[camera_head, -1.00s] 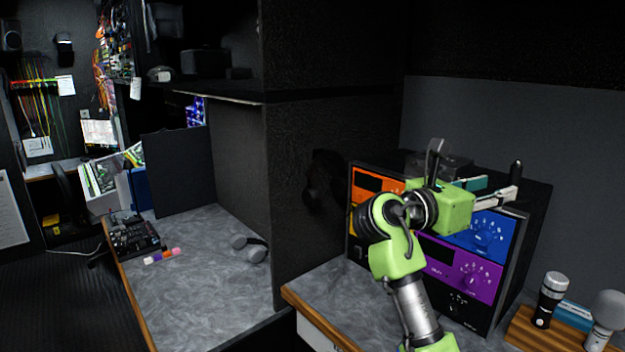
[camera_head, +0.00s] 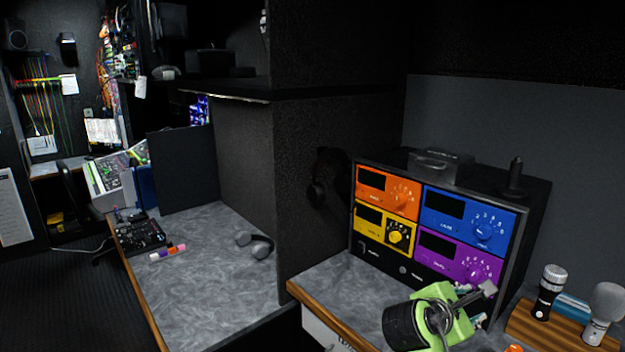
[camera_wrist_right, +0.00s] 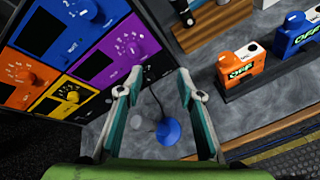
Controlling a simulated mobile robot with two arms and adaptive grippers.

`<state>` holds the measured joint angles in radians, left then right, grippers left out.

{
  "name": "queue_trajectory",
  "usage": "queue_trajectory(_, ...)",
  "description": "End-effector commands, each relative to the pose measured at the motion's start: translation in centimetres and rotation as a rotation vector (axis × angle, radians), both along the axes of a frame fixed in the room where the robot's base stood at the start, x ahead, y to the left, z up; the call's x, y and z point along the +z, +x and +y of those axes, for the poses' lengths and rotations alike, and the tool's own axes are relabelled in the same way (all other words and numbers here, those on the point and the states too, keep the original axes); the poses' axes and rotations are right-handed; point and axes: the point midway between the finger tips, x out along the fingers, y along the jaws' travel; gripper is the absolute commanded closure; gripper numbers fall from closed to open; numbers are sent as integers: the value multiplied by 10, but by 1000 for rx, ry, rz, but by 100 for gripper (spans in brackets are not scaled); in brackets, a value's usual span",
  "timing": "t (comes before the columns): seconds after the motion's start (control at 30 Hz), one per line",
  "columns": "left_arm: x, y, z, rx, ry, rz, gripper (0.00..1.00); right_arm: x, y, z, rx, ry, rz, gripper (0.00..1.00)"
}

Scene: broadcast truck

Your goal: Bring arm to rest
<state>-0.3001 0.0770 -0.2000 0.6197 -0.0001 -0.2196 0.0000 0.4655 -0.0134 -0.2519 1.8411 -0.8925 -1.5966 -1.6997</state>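My right arm and gripper (camera_head: 476,303) are low at the bottom of the head view, in front of the rack unit's lower right corner. In the right wrist view the two teal-lined fingers of this gripper (camera_wrist_right: 158,84) stand apart with nothing pinched at their tips. A small blue cone-shaped thing (camera_wrist_right: 168,131) with a dark cable shows in the gap between the fingers, apart from both; I cannot tell how far below it lies. My left gripper is in neither view.
The rack unit (camera_head: 358,238) with orange, blue, yellow and purple panels stands close by. A wooden holder (camera_head: 530,334) with microphones is at right. Orange (camera_wrist_right: 242,68) and blue (camera_wrist_right: 297,36) boxes stand on a dark base. The left desk (camera_head: 205,290) has free room.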

Motion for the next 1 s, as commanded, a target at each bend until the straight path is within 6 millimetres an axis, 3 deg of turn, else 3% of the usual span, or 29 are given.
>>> queue_trajectory(0.03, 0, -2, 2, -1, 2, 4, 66, -36, -16, 2, -15, 102, -21, 66)
queue_trajectory(0.1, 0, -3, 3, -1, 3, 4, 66, -75, -38, 9, -51, 257, -66, 66)
queue_trajectory(0.3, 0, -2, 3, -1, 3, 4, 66, -168, -116, 33, -232, 686, -165, 66)
queue_trajectory(0.4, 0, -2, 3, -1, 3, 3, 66, -201, -162, 48, -364, 885, -197, 66)
queue_trajectory(0.5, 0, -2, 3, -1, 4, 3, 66, -223, -205, 63, -507, 1054, -221, 66)
queue_trajectory(0.63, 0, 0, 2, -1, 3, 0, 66, -239, -250, 79, -672, 1207, -237, 66)
queue_trajectory(1.0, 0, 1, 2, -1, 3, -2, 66, -248, -341, 115, -1063, 1450, -246, 66)
